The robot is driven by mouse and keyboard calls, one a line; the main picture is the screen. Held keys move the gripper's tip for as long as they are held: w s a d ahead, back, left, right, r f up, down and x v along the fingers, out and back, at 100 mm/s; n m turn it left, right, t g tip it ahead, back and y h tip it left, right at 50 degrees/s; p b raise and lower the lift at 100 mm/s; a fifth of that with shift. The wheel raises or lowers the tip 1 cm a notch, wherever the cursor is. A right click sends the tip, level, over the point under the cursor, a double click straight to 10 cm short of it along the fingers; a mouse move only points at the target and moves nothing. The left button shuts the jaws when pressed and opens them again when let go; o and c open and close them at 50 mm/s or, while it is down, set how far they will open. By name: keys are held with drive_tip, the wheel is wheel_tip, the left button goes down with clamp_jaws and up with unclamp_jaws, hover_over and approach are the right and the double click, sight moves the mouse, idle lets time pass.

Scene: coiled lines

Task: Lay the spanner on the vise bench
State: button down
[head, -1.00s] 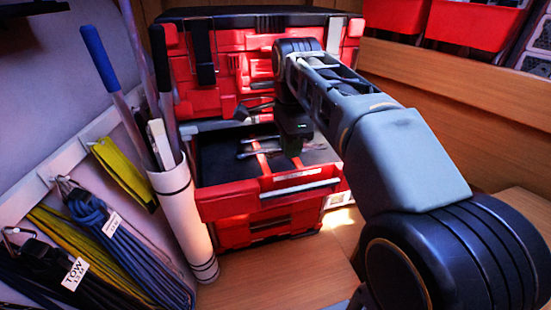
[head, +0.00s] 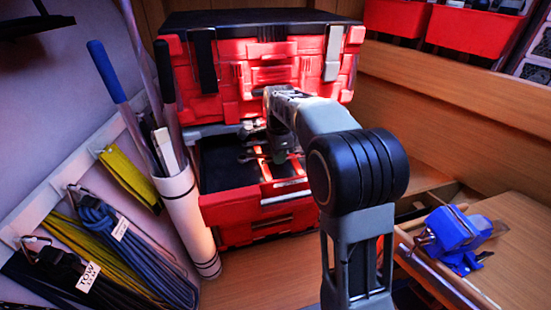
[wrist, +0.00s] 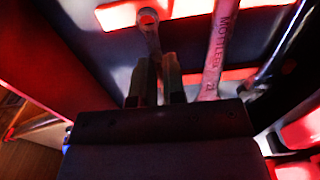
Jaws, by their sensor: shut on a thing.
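My gripper (wrist: 157,78) is shut on a slim metal tool with a round ring end, which looks like the spanner (wrist: 152,38). In the wrist view its shank runs down between the fingers. In the head view my gripper (head: 276,140) is over or in the open drawer of the red toolbox (head: 230,212), partly hidden by my arm. I cannot tell whether the spanner is lifted clear. The vise bench (head: 520,213) is at the lower right, with a blue vise (head: 452,230) at its left edge.
A second metal tool with stamped lettering (wrist: 217,50) is close to the right of my fingers. A white tube of long handles (head: 180,205) stands left of the drawer. Coiled lines (head: 125,245) hang at the left. Red bins (head: 480,28) sit high at the right.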

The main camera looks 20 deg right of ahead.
drive_tip(key=shift+f, duration=0.85)
drive_tip(key=shift+f, duration=0.45)
drive_tip(key=c, duration=1.2)
unclamp_jaws()
drive_tip(key=shift+r, duration=0.1)
